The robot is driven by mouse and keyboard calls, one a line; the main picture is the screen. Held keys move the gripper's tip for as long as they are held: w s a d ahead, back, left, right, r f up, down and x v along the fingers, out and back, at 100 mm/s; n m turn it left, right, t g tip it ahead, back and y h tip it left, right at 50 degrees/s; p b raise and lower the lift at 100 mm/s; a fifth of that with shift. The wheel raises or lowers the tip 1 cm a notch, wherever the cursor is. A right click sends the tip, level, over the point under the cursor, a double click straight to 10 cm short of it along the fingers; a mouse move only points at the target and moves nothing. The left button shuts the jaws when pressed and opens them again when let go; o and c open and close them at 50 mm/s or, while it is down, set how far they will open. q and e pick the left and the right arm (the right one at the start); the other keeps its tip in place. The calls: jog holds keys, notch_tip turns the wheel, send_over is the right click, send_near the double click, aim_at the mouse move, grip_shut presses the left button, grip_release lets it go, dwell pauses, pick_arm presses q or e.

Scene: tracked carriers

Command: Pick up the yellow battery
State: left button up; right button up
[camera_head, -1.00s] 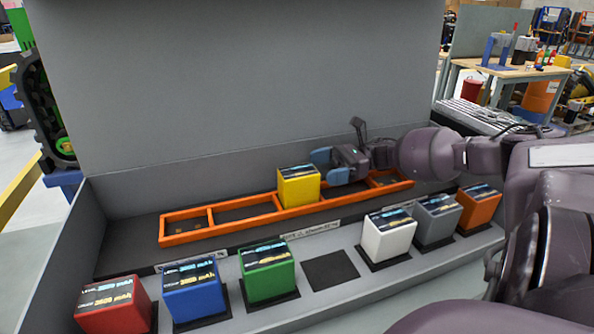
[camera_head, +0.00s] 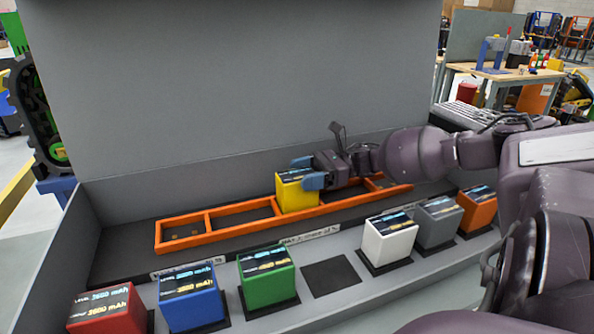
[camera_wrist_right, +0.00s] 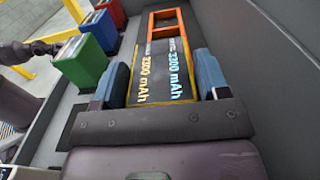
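The yellow battery (camera_head: 296,195) stands upright in the orange rack (camera_head: 180,237), near the rack's middle. My right gripper (camera_head: 308,171) reaches over it from the right, with one blue finger behind it and one in front. In the right wrist view the battery's dark labelled top (camera_wrist_right: 162,75) lies between the two blue fingers (camera_wrist_right: 160,82). They are close to its sides and look open; I see no clear grip. A small dark end of what looks like my left arm, with its gripper (camera_wrist_right: 48,48), shows at the left of that view, too small to read.
Red (camera_head: 108,312), blue (camera_head: 192,296), green (camera_head: 267,277), white (camera_head: 390,238), grey (camera_head: 438,222) and orange (camera_head: 478,208) batteries stand along the front ledge. An empty dark pad (camera_head: 330,276) lies between green and white. A tall grey panel (camera_head: 240,90) rises behind the rack.

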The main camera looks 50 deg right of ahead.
jog(key=c, duration=1)
jog(key=shift+r, duration=0.1)
